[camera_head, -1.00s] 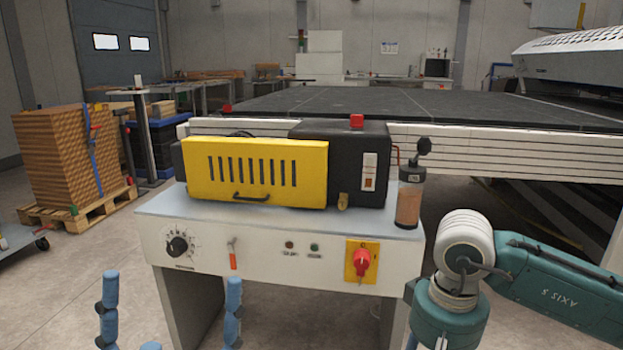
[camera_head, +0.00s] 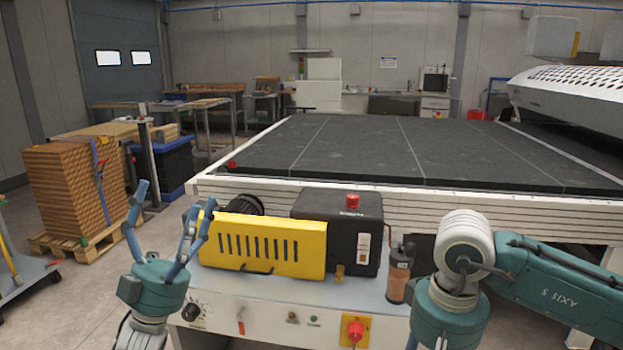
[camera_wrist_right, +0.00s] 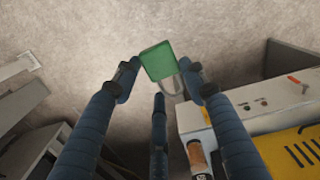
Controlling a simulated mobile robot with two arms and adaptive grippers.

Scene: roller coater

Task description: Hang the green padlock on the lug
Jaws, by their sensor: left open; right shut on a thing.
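The green padlock (camera_wrist_right: 158,61) is in the right wrist view, with its grey shackle pointing down. My right gripper (camera_wrist_right: 160,70) is shut on its body, with blue fingers on both sides and a third below. In the head view the right gripper is below the picture; only my right arm shows. A small brass fitting (camera_head: 340,272), perhaps the lug, sits low on the black box (camera_head: 352,213) beside the yellow cover (camera_head: 262,245). Its exact shape is too small to tell. My left gripper (camera_head: 172,200) is open and empty, left of the yellow cover.
A dark bottle (camera_head: 399,274) stands at the right end of the grey bench, close to my right arm. A red switch on a yellow plate (camera_head: 355,331) is on the bench front. The large black table (camera_head: 400,150) lies behind. A pallet stack (camera_head: 75,190) is left.

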